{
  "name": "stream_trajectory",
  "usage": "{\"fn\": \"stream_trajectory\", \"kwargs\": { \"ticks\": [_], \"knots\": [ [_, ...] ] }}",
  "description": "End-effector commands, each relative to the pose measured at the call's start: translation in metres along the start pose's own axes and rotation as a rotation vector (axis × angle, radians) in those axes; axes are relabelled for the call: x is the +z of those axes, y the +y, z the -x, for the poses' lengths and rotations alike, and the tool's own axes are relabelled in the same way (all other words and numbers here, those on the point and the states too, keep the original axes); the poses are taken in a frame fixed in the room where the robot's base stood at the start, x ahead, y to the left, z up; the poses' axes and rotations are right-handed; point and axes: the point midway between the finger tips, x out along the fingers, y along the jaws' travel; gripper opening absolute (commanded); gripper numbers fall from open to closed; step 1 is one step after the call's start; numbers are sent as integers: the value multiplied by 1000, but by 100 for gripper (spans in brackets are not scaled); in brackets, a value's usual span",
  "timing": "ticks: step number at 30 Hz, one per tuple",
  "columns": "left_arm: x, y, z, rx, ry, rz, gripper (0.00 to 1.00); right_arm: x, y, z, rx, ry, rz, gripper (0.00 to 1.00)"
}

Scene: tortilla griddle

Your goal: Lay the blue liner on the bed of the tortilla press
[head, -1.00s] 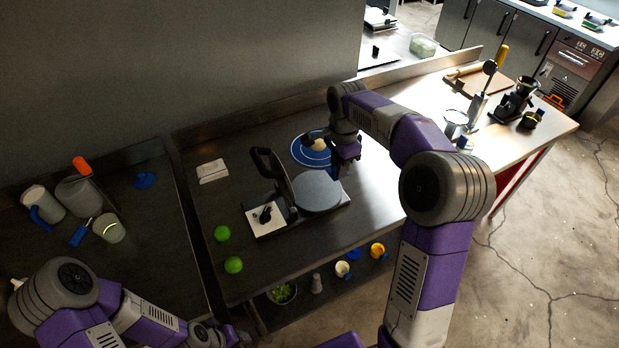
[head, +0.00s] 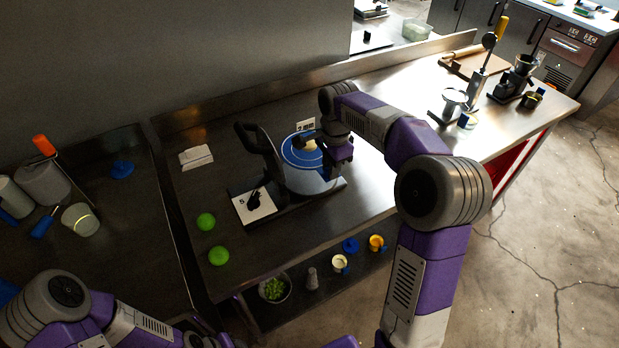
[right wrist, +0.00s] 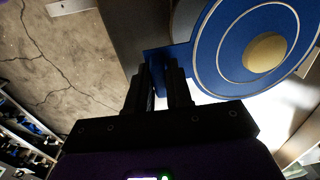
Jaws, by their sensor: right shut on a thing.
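The blue liner (head: 292,153), a disc with white rings and a side tab, carries a pale dough ball (head: 312,144). It also shows in the right wrist view (right wrist: 232,50). My right gripper (head: 328,164) is shut on the liner's tab, seen between the fingers in the right wrist view (right wrist: 160,72). The liner is over the back part of the round grey bed (head: 310,184) of the tortilla press. I cannot tell whether they touch. The press's lid and handle (head: 250,140) stand raised at the left. My left arm is at the bottom left; its gripper is not clearly visible.
A white card (head: 306,124) lies behind the liner. Cups (head: 340,263) and a bowl of greens (head: 274,289) stand on a lower shelf. The bench at the right holds utensils (head: 455,103).

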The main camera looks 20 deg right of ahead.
Motion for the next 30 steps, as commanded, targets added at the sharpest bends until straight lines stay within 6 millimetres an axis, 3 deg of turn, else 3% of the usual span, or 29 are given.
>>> {"fn": "stream_trajectory", "kwargs": {
  "ticks": [21, 30],
  "knots": [
    [-1, -11, -29, 0, 0, 0, 43, 0, 5, -96, -13, -1, 0, 0],
    [-1, -11, -29, 0, 0, 0, 43, 1, 5, -99, -16, 0, 0, 0]
  ]
}}
